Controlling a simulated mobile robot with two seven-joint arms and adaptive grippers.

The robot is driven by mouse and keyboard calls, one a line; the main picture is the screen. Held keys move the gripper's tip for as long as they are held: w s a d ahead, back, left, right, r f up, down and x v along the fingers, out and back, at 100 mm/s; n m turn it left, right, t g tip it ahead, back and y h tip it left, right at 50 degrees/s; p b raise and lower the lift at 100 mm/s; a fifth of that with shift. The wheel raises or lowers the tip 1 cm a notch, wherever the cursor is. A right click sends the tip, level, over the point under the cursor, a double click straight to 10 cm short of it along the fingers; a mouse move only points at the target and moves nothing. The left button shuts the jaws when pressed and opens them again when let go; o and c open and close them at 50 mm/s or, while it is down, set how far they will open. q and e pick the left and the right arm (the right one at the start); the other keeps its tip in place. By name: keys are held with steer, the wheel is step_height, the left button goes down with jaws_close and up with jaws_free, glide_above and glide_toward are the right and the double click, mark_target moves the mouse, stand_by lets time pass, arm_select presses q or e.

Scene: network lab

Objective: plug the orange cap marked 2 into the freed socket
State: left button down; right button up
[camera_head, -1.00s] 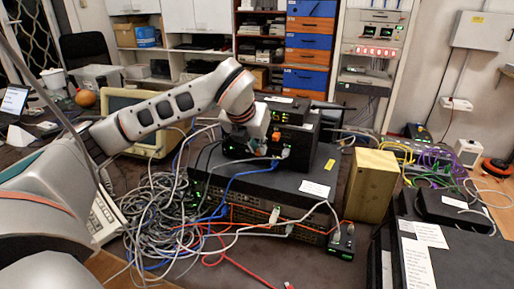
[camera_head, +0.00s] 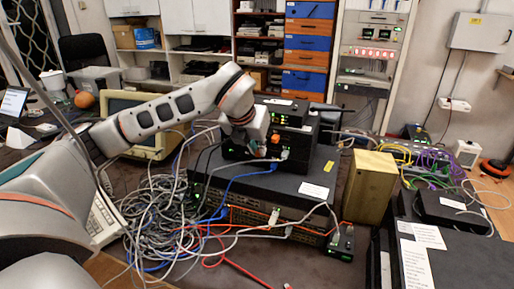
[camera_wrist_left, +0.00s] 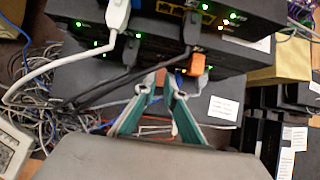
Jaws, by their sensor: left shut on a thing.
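My left gripper (camera_head: 262,152) is in front of the stacked black network boxes (camera_head: 292,116), at the level of the lower one. In the left wrist view its green fingers (camera_wrist_left: 161,82) are closed around a small orange-brown piece (camera_wrist_left: 158,84), which looks like an orange cap; its mark cannot be read. Another orange cap (camera_wrist_left: 197,65) sits at the front of the lower box, just right of the fingertips. It also shows in the head view (camera_head: 276,140). The socket in front of the fingers cannot be made out. My right gripper is not in view.
Grey and black cables hang from the box fronts close to the fingers, and a white plug (camera_wrist_left: 117,14) is at upper left. A cable tangle (camera_head: 160,215) lies left of the wide black rack units (camera_head: 310,180). A wooden block (camera_head: 369,188) stands to the right.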

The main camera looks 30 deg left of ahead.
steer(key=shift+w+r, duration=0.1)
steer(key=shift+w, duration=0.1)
arm_select(q)
steer(key=shift+r, duration=0.1)
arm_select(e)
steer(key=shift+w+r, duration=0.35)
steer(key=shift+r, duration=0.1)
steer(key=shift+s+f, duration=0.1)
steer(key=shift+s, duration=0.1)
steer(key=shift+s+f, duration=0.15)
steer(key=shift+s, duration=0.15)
arm_select(q)
steer(key=shift+w+p, duration=0.15)
steer(key=shift+p, duration=0.2)
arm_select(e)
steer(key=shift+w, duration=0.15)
arm_select(q)
steer(key=shift+w, duration=0.25)
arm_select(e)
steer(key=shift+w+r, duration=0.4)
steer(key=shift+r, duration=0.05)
